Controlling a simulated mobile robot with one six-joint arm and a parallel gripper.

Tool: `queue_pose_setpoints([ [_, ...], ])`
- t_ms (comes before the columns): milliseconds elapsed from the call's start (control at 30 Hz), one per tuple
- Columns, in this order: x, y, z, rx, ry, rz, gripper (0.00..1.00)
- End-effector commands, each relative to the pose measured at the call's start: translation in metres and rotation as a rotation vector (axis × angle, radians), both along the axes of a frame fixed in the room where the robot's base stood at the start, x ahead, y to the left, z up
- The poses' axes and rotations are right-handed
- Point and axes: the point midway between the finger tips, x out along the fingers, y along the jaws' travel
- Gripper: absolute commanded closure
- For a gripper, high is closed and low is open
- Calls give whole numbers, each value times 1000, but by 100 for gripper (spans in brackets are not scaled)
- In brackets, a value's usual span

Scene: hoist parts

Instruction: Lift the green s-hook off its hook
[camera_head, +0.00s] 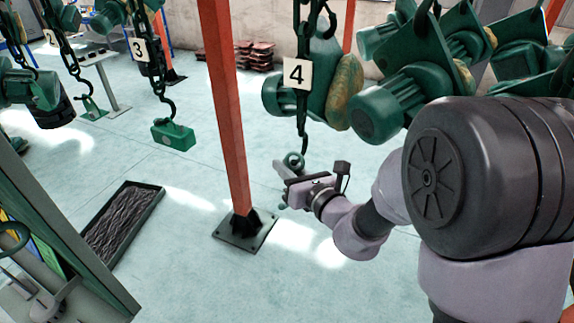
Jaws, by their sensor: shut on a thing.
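The green s-hook (294,160) shows as a small curled piece at the lower end of the dark green chain marked 4 (303,100). Its lower part is hidden at my gripper. My gripper (284,186) is just below the curl and is shut on the s-hook. The hook that bears it is too small to make out clearly, so I cannot tell whether the two still touch.
Green hoists with motors (390,105) hang close behind and right of the chain. An orange post (228,110) stands to the left on a dark base plate. A black tray (122,225) lies on the floor. Chain 3 carries a green block (173,135).

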Motion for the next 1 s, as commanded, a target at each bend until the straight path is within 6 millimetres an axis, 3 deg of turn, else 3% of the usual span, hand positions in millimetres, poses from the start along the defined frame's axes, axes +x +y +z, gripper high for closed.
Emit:
queue_pose_setpoints([
  [1000, -25, 9, 10, -17, -48, 0, 100],
])
